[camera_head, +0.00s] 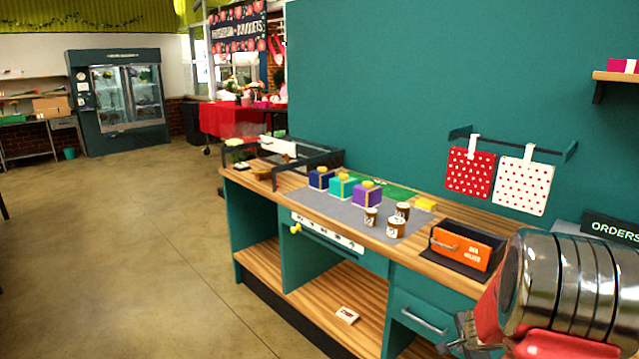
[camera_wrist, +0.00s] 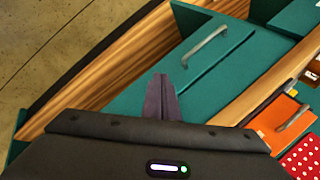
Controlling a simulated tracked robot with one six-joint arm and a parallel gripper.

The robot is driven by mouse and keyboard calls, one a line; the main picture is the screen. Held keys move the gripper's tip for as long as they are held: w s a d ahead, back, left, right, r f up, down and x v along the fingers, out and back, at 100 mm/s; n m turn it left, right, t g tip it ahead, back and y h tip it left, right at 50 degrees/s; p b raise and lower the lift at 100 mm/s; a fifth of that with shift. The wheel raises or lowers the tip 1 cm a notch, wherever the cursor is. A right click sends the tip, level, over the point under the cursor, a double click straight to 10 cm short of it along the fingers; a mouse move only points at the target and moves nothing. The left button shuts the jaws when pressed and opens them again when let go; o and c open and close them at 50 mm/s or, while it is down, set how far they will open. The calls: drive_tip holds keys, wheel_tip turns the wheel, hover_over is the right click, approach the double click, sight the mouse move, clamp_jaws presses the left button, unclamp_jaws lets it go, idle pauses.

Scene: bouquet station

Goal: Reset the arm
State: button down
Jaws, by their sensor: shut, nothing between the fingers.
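My gripper (camera_wrist: 161,97) shows in the wrist view with its two dark fingers pressed together. It is empty and points at the teal drawer front of the counter. In the head view, my arm fills the lower right, and my gripper (camera_head: 462,340) shows at its lower end, in front of the counter's right drawer. The drawer's metal handle (camera_head: 424,321) is just left of it. The handle also shows in the wrist view (camera_wrist: 206,46), above and right of the fingers and apart from them.
The wooden counter (camera_head: 460,277) carries an orange-fronted box (camera_head: 461,248), brown cups (camera_head: 396,228) and blue, teal and purple gift boxes (camera_head: 343,186). A small box (camera_head: 347,315) lies on the lower shelf. Dotted red and white cloths (camera_head: 469,172) hang on the wall. The floor at left is open.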

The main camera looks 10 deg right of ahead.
drive_tip(key=s+a+r+n+y, duration=0.2)
drive_tip(key=a+r+n, duration=0.3)
drive_tip(key=a, duration=0.5)
drive_tip(key=s+a+r+n+y, duration=0.25)
drive_tip(key=a+r+n, duration=0.2)
drive_tip(key=a, duration=0.65)
drive_tip(key=s+a+r+n, duration=0.5)
drive_tip(key=s+a+r, duration=0.2)
drive_tip(key=s, duration=0.2)
drive_tip(key=s+a+r+n+h, duration=0.1)
drive_tip(key=s+a+r+n, duration=0.4)
drive_tip(key=s, duration=0.5)
drive_tip(key=a+r, duration=0.2)
drive_tip(key=a, duration=0.1)
drive_tip(key=shift+r, duration=0.35)
